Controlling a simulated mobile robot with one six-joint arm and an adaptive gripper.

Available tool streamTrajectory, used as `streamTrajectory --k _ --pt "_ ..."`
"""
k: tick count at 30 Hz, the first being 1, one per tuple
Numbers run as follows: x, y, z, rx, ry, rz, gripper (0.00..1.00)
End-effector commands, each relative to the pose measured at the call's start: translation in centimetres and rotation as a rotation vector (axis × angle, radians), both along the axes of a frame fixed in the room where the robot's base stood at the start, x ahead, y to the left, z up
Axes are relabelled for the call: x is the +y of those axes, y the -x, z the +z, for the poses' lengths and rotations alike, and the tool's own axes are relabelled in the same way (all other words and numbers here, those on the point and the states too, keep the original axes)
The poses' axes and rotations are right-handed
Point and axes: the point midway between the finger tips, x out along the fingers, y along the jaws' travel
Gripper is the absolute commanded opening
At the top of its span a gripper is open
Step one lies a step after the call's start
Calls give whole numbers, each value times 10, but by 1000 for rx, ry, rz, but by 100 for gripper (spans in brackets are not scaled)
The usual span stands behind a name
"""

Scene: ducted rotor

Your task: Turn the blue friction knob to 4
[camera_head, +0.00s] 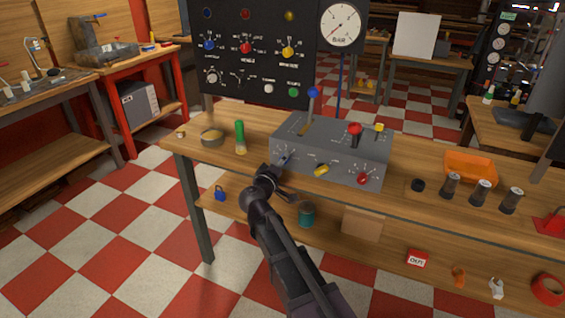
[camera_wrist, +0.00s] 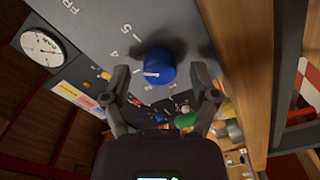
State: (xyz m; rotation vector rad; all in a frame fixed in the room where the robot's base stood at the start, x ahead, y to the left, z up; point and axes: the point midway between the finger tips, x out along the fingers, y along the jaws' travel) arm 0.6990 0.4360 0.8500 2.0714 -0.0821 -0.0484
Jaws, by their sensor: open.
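The blue friction knob (camera_wrist: 160,66) is on the grey panel (camera_wrist: 95,35), below part of a printed label starting "FR". A white pointer line on the knob points left in the wrist view. The printed 5 and 4 show to its upper left; I cannot tell exactly which mark the pointer meets. My gripper (camera_wrist: 162,78) is open, with one finger on each side of the knob and visible gaps. In the head view the knob (camera_head: 285,158) sits at the left of the grey box's front, partly hidden by my gripper (camera_head: 275,175).
A yellow knob (camera_head: 321,170) and a red knob (camera_head: 362,179) are to the right on the same face. Levers stand on top of the box.

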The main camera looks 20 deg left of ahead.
Motion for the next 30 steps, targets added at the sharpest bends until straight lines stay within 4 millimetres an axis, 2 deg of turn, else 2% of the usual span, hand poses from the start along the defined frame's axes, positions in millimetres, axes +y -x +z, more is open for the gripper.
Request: streamTrajectory --k 8,21,30 --pt "1 28 0 0 0 2 76" --pt "7 95 0 -1 0 3 76" --pt "9 116 0 0 0 2 76"
